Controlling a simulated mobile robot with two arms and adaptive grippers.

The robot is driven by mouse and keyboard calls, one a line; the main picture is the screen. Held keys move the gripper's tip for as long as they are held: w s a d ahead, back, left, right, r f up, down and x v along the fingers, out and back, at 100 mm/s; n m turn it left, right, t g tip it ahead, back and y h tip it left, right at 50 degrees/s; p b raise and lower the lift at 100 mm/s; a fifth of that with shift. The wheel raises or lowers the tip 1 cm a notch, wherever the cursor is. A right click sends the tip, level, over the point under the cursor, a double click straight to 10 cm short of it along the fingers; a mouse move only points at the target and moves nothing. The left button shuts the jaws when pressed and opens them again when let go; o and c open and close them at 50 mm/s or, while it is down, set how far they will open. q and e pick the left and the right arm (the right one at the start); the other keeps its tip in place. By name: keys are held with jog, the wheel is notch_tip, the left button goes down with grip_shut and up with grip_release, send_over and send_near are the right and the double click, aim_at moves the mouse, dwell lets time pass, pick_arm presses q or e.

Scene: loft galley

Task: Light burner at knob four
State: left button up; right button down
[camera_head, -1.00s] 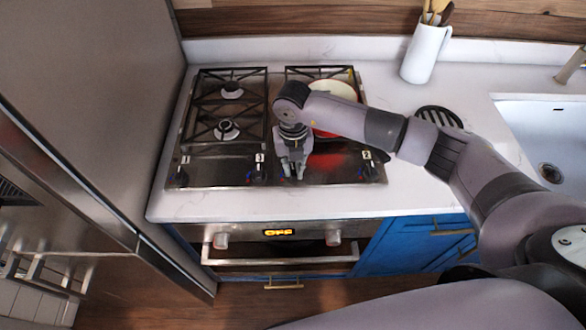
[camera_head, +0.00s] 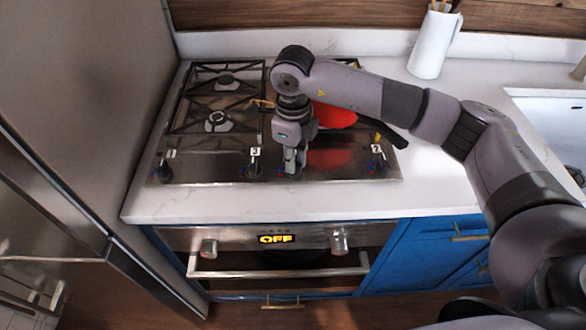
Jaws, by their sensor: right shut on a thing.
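The black and steel cooktop (camera_head: 215,165) has a row of knobs along its front edge. The knob marked 3 (camera_head: 254,165) is just left of my right gripper (camera_head: 292,168). The far-left knob (camera_head: 165,171) has a label too small to read surely, and the knob marked 2 (camera_head: 377,165) is at the right. My right gripper points down and is shut on the knob between 3 and 2. The fingers hide that knob and its label. My left gripper is out of view.
A red pan (camera_head: 335,117) with a black handle (camera_head: 388,132) sits on the right burners, partly behind my arm. A white utensil jug (camera_head: 435,42) stands at the back, left of the sink (camera_head: 545,120). The oven display (camera_head: 277,239) reads OFF. A tall steel fridge is at the left.

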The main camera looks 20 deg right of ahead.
jog(key=n+b, duration=0.5)
jog(key=shift+f+b, duration=0.2)
jog(key=shift+b, duration=0.15)
jog(key=shift+r+n+b, duration=0.2)
jog(key=shift+n+b, duration=1.2)
jog(key=shift+n, duration=0.6)
jog(key=c, duration=1.6)
grip_release()
jog(key=shift+r, duration=0.1)
notch_tip(320, 180, up, 12)
